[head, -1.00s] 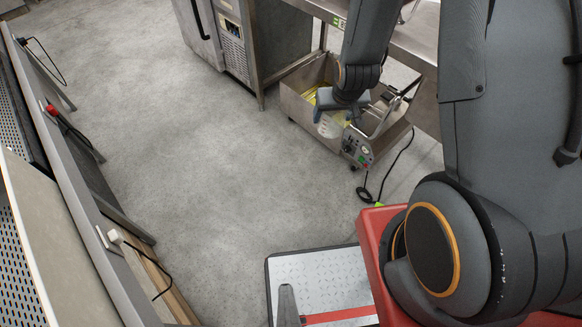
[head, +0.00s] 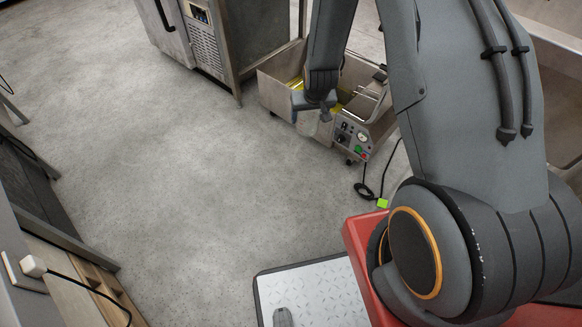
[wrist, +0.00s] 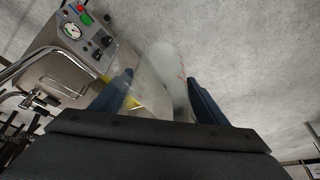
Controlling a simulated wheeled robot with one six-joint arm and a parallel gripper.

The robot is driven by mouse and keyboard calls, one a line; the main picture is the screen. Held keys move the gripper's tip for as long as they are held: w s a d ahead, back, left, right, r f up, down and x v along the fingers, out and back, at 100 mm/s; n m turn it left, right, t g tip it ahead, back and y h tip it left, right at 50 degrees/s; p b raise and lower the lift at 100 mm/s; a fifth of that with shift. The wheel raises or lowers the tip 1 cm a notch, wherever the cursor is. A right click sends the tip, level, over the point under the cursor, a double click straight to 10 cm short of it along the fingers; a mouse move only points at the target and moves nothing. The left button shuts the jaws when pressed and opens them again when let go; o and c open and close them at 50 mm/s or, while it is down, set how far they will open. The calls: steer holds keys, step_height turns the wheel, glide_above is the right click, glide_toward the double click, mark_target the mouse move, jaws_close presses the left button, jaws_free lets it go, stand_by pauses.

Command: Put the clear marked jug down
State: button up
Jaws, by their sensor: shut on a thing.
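My gripper (wrist: 163,95) is shut on the clear marked jug (wrist: 168,68), which sits between its two blue-grey fingers in the wrist view. The jug is see-through, with faint red marks on its side. In the head view my gripper (head: 313,102) points down at the end of the arm, and the jug (head: 308,124) shows faintly below it. The jug appears in front of the steel machine, with grey floor behind it in the wrist view. I cannot tell how high it is held.
A steel machine (head: 285,98) with a gauge, knobs and a green button stands at the centre, its black cable (head: 370,188) on the floor. A steel cabinet (head: 212,40) stands behind it. A steel counter lies at right. Open concrete floor (head: 180,170) fills the left and middle.

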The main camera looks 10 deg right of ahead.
steer(key=shift+a+b+x, duration=0.4)
steer(key=shift+b+x, duration=5.5)
steer(key=shift+x, duration=1.75)
steer(key=shift+a+b+x, duration=0.45)
steer(key=shift+b+x, duration=5.5)
steer(key=shift+x, duration=1.65)
steer(key=shift+a+b+x, duration=0.4)
steer(key=shift+b+x, duration=5.5)
steer(key=shift+x, duration=1.75)
steer(key=shift+w, duration=0.1)
steer(key=o, duration=0.6)
steer(key=shift+f, duration=0.1)
steer(key=o, duration=0.5)
